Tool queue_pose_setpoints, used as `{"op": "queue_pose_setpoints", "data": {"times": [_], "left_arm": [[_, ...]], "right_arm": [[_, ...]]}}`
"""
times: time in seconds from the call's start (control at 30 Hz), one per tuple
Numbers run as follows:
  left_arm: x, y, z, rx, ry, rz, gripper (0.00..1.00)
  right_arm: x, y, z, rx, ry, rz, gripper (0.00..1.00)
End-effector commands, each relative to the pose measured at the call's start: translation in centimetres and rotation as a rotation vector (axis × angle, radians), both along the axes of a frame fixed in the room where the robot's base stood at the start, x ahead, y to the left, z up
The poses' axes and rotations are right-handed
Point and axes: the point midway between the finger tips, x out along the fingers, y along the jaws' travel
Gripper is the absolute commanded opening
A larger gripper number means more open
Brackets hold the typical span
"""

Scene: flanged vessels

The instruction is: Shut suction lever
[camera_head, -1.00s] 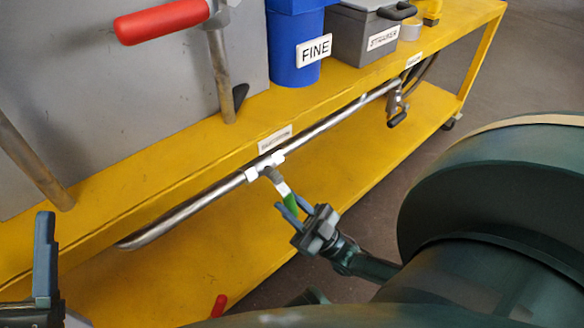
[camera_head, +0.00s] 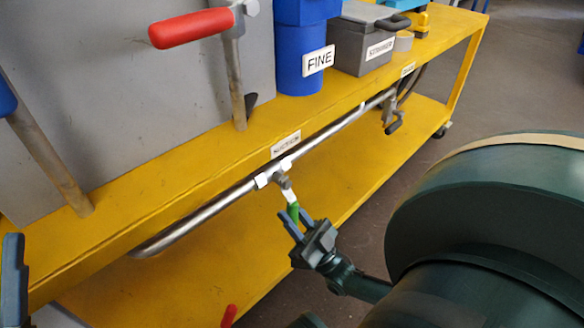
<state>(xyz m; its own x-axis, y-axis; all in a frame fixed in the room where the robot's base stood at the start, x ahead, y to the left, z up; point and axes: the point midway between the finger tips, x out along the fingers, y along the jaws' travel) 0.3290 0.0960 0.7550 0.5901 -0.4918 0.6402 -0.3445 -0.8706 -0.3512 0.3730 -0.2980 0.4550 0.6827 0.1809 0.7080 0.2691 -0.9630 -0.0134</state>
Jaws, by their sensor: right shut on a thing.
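The suction lever (camera_head: 291,199) has a white and green handle and sits on a valve (camera_head: 277,177) in the steel pipe (camera_head: 215,207), below the label reading SUCTION (camera_head: 286,145). The lever sticks out from the pipe toward me and down. My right gripper (camera_head: 294,224) is shut on the green end of the lever, its blue fingers on either side of it. The fingers hide part of the green grip. My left gripper (camera_head: 14,285) shows only in part at the left edge, away from the lever; its opening is not clear.
The pipe runs along a yellow cart's edge (camera_head: 165,175). A second dark-handled valve (camera_head: 393,122) hangs farther right. Above stand a blue FINE container (camera_head: 297,50), a grey STRAINER box (camera_head: 355,42) and a red-handled lever (camera_head: 190,28). Grey floor (camera_head: 425,165) is open at right.

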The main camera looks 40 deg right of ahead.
Motion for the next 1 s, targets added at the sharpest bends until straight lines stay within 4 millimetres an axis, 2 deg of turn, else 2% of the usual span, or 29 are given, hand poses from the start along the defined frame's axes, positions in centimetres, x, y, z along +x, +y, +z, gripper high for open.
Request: {"op": "queue_pose_setpoints", "data": {"times": [0.13,0.17,0.4,0.7,1.0], "left_arm": [[0.0,0.0,0.0,0.000,0.000,0.000,0.68],[0.0,0.0,0.0,0.000,0.000,0.000,0.68],[0.0,0.0,0.0,-0.002,0.001,-0.001,0.68],[0.0,0.0,-0.1,-0.004,0.004,0.000,0.68],[0.0,0.0,-0.3,-0.003,0.002,0.000,0.68]], "right_arm": [[0.0,0.2,0.0,0.005,0.000,0.006,0.00],[0.0,0.2,0.0,0.006,0.000,0.007,0.25],[0.0,0.2,0.0,0.003,-0.001,0.004,0.45],[-0.2,0.0,-0.3,0.002,0.000,0.002,0.45],[-3.3,-0.8,-3.6,0.002,0.002,0.001,0.45]]}}
